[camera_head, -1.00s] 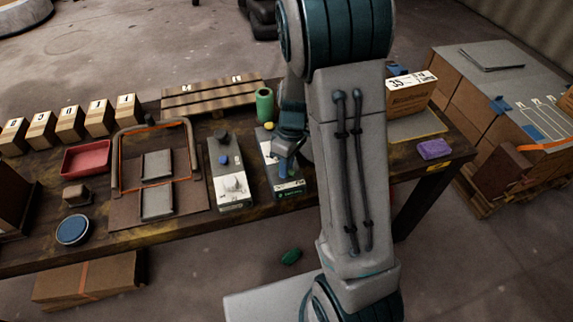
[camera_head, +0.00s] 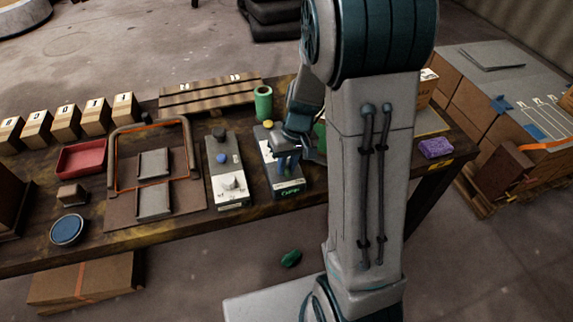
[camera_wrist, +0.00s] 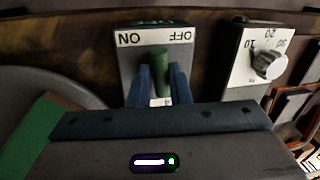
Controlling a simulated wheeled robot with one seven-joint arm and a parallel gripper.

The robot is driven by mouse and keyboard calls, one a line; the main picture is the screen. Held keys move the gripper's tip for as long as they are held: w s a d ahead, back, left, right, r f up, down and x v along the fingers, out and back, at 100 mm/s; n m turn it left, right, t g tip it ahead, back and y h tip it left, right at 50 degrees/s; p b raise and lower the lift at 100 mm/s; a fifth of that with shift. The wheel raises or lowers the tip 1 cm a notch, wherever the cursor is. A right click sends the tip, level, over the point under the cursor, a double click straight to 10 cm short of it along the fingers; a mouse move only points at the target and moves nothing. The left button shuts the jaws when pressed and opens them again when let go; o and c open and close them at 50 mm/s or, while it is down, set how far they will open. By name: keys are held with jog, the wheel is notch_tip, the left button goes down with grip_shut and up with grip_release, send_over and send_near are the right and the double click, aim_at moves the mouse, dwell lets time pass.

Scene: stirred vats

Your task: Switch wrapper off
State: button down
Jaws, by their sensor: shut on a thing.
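A grey control box (camera_head: 275,180) stands near the front edge of the wooden table, with a yellow button at its back. In the wrist view, its white plate (camera_wrist: 128,60) reads ON at the left and OFF at the right, both upside down. A green lever (camera_wrist: 158,62) stands out between the two words; I cannot tell clearly which way it leans. My gripper (camera_wrist: 161,88) has its blue fingers shut around the lever, one on each side. In the head view, my gripper (camera_head: 286,155) is over this box and hides its lever. I cannot read the wrapper's name anywhere.
A second control box (camera_head: 226,165) with a dial knob (camera_wrist: 270,65) stands close to the left. A green cylinder (camera_head: 263,103) stands behind the boxes. A purple block (camera_head: 435,148) lies at the table's right.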

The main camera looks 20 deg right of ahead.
jog(key=m+t, duration=0.1)
jog(key=m, duration=0.4)
jog(key=shift+s+m, duration=0.1)
jog(key=shift+m, duration=0.2)
jog(key=shift+m+t+h+p, duration=0.35)
jog(key=shift+m+p, duration=0.5)
jog(key=shift+m, duration=1.35)
jog(key=c, duration=1.4)
grip_release()
jog(key=shift+o, duration=0.2)
notch_tip(320, 180, up, 14)
jog(key=s+d+p, duration=0.2)
jog(key=shift+f, duration=0.2)
jog(key=shift+a, duration=0.1)
